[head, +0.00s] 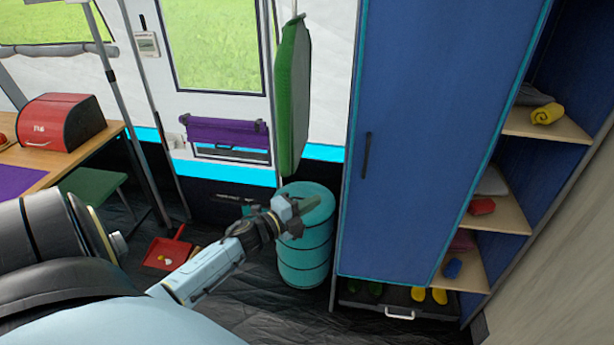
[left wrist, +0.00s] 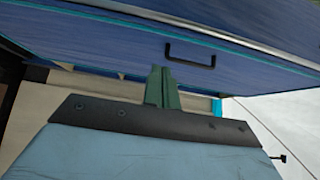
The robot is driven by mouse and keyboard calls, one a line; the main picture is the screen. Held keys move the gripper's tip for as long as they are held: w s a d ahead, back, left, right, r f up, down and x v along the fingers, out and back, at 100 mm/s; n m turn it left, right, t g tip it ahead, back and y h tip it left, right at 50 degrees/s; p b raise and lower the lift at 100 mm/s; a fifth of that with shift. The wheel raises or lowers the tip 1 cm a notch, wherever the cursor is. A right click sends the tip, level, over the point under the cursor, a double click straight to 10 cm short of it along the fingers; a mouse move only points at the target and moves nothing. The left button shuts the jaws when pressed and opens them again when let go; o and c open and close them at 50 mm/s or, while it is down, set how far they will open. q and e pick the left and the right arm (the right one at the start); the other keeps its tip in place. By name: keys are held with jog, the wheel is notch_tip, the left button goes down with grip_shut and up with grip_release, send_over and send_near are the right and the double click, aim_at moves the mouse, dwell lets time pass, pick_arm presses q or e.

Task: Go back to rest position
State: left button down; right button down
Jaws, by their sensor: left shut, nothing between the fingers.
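My left gripper (head: 299,207) is at the middle of the head view, in front of the teal barrel (head: 305,262). Its arm comes in from the lower left. In the left wrist view the green fingers (left wrist: 162,88) are together and hold nothing. The blue wardrobe door (head: 420,150) with its dark handle (head: 367,155) stands to the right of the gripper in the head view. The handle also shows beyond the fingers in the left wrist view (left wrist: 190,60), apart from them. My right gripper does not show.
Open shelves (head: 500,214) with folded cloths are at the right. A drawer or tray with boots (head: 398,311) is below the wardrobe. A green padded board (head: 291,95) hangs above the barrel. A red dustpan (head: 167,253) lies on the floor. A table (head: 50,160) with a red box (head: 62,121) stands left.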

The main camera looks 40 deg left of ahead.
pick_arm(q)
jog(key=shift+s+a, duration=0.1)
jog(key=shift+s, duration=0.45)
jog(key=shift+f, duration=0.1)
jog(key=s+d+f+n+g+y, duration=0.2)
jog(key=s+f+n+g, duration=0.4)
jog(key=f, duration=0.8)
jog(key=s+d+f+n+g+y, duration=0.15)
jog(key=s+f+n, duration=0.25)
jog(key=s+f, duration=0.65)
jog(key=s+d+f+n+g, duration=0.3)
jog(key=s+f, duration=0.6)
jog(key=s, duration=0.4)
jog(key=s+d+f+n+g, duration=0.3)
jog(key=s+d+f+g, duration=0.3)
jog(key=s+f, duration=0.3)
jog(key=s+d, duration=0.1)
jog(key=s, duration=0.3)
jog(key=shift+s+d+n+h, duration=0.2)
jog(key=shift+d+n+h, duration=0.05)
jog(key=shift+n+h, duration=0.1)
jog(key=shift+f, duration=0.1)
